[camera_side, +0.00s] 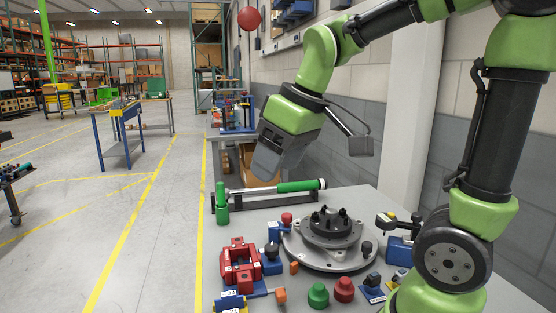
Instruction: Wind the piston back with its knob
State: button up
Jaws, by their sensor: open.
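A red caliper-like fixture (240,265) stands at the front left of the grey table. An orange knob (281,296) shows at its lower right, and a second small orange piece (294,267) is a little further back. I cannot tell which of these is the piston's knob, and the piston itself cannot be made out. My gripper (267,174) is in the air above the back of the table, pointing down and slightly left. It is apart from the red fixture, and nothing shows in its jaws.
A long tool with a green handle (297,186) lies on a black rack behind the fixture. A green upright grip (222,204) is at its left end. A grey hub disc (348,255) takes the table's middle. Green (318,294) and red (344,290) knobs stand in front.

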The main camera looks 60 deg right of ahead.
jog(key=w+d+f+n+g+h, duration=0.2)
jog(key=w+d+f+n+g, duration=0.25)
jog(key=w+f, duration=0.35)
jog(key=n+g+h, duration=0.2)
jog(key=n+g, duration=0.1)
jog(key=n, duration=0.2)
send_near(271, 246)
jog(key=x, duration=0.9)
jog(key=shift+d+f, duration=0.1)
jog(key=shift+f, duration=0.1)
jog(key=shift+c, duration=0.2)
jog(key=c, duration=0.9)
jog(key=shift+o, duration=0.2)
